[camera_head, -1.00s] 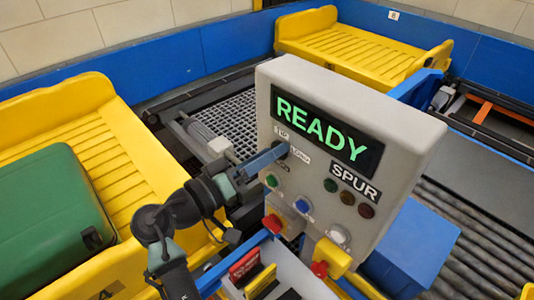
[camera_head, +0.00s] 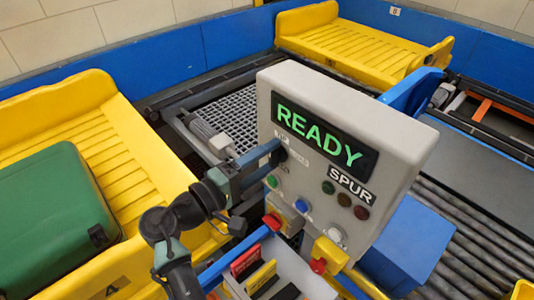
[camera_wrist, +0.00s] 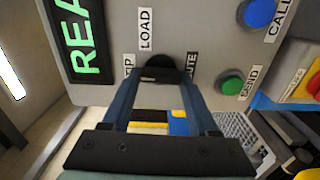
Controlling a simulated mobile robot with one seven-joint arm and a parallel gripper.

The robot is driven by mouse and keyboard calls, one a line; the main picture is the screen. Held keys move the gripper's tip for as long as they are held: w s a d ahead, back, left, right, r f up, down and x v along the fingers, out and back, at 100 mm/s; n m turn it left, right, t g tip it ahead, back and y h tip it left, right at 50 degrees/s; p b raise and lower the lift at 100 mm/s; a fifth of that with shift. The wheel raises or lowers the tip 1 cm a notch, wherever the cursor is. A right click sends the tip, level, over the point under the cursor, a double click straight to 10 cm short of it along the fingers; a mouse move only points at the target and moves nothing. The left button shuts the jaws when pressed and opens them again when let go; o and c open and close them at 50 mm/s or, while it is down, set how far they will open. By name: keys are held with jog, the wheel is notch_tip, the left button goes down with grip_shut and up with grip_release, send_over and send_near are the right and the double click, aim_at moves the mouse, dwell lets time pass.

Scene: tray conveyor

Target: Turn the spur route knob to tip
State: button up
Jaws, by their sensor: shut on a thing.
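The spur route knob (camera_wrist: 160,70) is a dark round knob on the grey control panel (camera_head: 415,150). In the wrist view it sits between my fingertips, below the LOAD label (camera_wrist: 145,30) and beside the partly hidden TIP label (camera_wrist: 129,66). My gripper (camera_wrist: 164,78) is shut on the knob, its two blue-grey fingers reaching to the panel face. In the head view my gripper (camera_head: 279,153) meets the panel's left side below the display (camera_head: 322,138), which reads READY in green. Which label the knob points to cannot be told.
Green (camera_head: 271,181), blue (camera_head: 302,205) and white (camera_head: 335,233) buttons sit below the knob, with several dark lamps to the right. A red knob on yellow (camera_head: 318,265) is lower. A yellow tray (camera_head: 120,165) with a green suitcase (camera_head: 55,210) lies left.

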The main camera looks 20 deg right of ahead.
jog(key=shift+n, duration=0.3)
jog(key=o, duration=1.4)
jog(key=b+v, duration=0.4)
jog(key=v, duration=0.9)
jog(key=shift+b, duration=0.4)
jog(key=shift+w+r, duration=0.1)
